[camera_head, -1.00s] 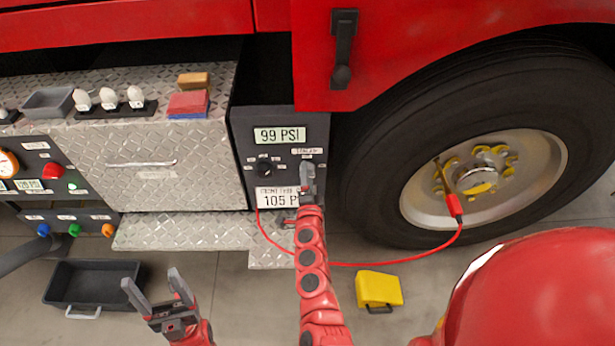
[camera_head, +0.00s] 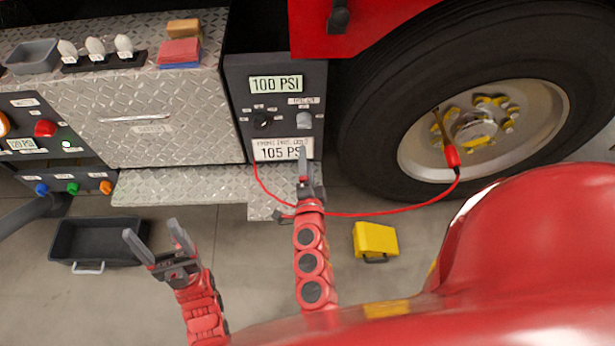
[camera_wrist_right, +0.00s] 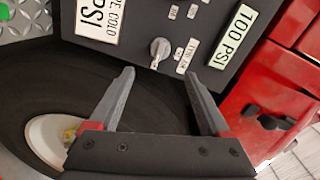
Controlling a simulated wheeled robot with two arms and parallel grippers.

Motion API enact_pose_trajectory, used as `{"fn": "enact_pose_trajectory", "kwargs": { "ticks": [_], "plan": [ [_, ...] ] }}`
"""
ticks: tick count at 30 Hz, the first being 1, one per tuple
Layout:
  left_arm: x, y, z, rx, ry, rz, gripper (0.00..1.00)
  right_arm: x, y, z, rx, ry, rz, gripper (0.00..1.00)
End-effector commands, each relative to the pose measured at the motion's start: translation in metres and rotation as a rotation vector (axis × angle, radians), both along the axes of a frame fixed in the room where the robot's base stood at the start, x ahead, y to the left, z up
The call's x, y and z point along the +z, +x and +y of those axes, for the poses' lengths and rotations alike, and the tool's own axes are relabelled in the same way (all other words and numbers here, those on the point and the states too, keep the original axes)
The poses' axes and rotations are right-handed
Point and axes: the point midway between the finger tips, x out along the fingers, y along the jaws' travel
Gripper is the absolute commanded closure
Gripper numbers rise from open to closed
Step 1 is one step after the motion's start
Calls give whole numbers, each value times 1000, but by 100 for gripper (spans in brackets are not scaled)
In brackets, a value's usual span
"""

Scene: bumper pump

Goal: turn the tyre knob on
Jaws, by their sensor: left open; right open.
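The dark panel (camera_head: 232,95) has a small grey knob (camera_head: 304,120) at its right and a black knob (camera_head: 262,120) ringed by small labels at its left. A small label above the grey knob is too blurred to read. The grey knob also shows in the right wrist view (camera_wrist_right: 159,49), beyond the open fingers and apart from them. My right gripper (camera_head: 303,153) is open and empty, in front of the panel's lower edge, below the grey knob in the head view. My left gripper (camera_head: 155,232) is open and empty over the floor.
The display (camera_head: 275,84) reads 100 PSI; the plate (camera_head: 281,150) below shows 105 PSI. A red hose (camera_head: 375,214) runs from the panel to the tyre (camera_head: 385,135). A metal step (camera_head: 170,187) juts out.

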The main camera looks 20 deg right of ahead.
Motion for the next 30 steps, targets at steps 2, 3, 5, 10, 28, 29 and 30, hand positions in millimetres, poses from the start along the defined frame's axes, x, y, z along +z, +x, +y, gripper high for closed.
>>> {"fn": "enact_pose_trajectory", "kwargs": {
  "ticks": [2, 3, 5, 10, 28, 29, 30],
  "plan": [
    [0, 0, 0, 0, 0, 0, 28, 1, -16, 5, 2, -1, 1, 19],
    [0, 0, 0, 0, 0, 0, 28, 1, -23, 6, 2, -1, 2, 19],
    [0, 0, 0, 0, 0, 0, 28, 2, -30, 10, 5, 1, 1, 19],
    [1, 0, 0, 0, 0, 0, 28, 3, -42, 13, 2, 1, -1, 19],
    [1, 0, 0, 0, 0, 0, 28, 4, -45, 13, -1, 1, -1, 19],
    [1, 0, 0, 0, 0, 0, 28, 4, -45, 13, -1, -1, -2, 19],
    [2, 0, 0, 0, 0, 0, 28, 6, -45, 11, -6, -9, -4, 19]
  ]
}}
